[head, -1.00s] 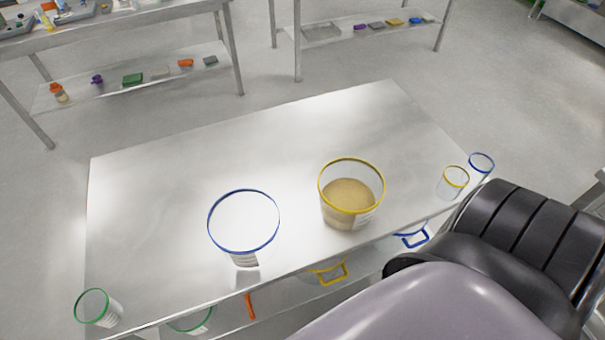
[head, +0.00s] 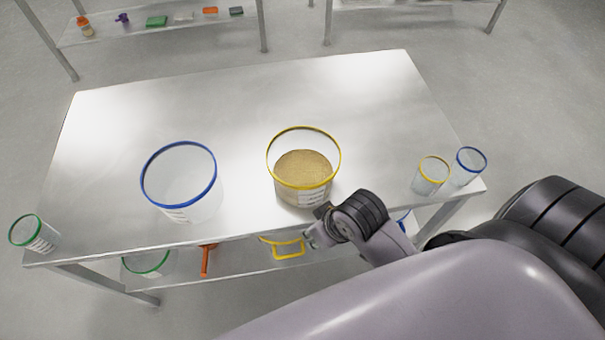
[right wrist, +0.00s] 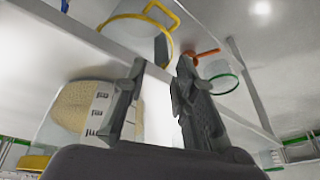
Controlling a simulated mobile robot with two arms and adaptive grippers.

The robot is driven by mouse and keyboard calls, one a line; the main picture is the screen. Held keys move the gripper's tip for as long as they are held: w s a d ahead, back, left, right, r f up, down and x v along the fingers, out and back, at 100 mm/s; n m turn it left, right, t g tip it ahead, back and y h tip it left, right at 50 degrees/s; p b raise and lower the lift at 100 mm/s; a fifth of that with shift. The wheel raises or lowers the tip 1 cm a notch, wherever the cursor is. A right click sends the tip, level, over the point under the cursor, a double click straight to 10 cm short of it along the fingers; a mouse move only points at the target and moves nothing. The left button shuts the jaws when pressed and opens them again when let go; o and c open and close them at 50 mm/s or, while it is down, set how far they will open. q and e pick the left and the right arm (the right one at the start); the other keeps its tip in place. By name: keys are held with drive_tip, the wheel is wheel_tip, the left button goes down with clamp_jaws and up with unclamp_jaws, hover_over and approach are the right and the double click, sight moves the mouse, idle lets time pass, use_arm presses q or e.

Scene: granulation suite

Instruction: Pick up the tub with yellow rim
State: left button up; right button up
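The tub with yellow rim (head: 290,191) stands upright near the front edge of the table, part-filled with tan granules and bearing a white label. My right gripper (head: 314,228) is just in front of its lower right side, apart from it, at about the table's front edge. In the right wrist view the two fingers (right wrist: 160,72) are spread with nothing between them. The tub (right wrist: 97,108) shows there at the left, label visible, partly behind a finger. My left gripper is not in view.
A blue-rimmed tub (head: 195,200) stands to the left, a green-rimmed cup (head: 40,238) at the left corner. A small yellow-rimmed cup (head: 428,180) and blue-rimmed cup (head: 466,170) stand at the right. A lower shelf holds an orange tool (head: 207,261) and a yellow-handled container (head: 284,248). The table's back is clear.

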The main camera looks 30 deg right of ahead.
drive_tip(key=w+a+r+n+g+y, duration=0.2)
drive_tip(key=w+a+r, duration=0.65)
drive_tip(key=a, duration=0.25)
drive_tip(key=w+d+r+m+g+h, duration=0.2)
drive_tip(key=w+d+r+m+h, duration=0.15)
drive_tip(key=w+d+r, duration=0.35)
hover_over(278, 192)
drive_tip(key=shift+n+h, duration=0.25)
drive_tip(key=shift+n, duration=0.1)
wheel_tip(278, 192, down, 10)
drive_tip(key=shift+f, duration=0.1)
drive_tip(key=shift+w+f+p, duration=0.15)
drive_tip(key=shift+f+p, duration=0.25)
drive_tip(key=shift+f, duration=2.5)
drive_tip(key=shift+c, duration=0.5)
clamp_jaws()
drive_tip(key=shift+r, duration=0.1)
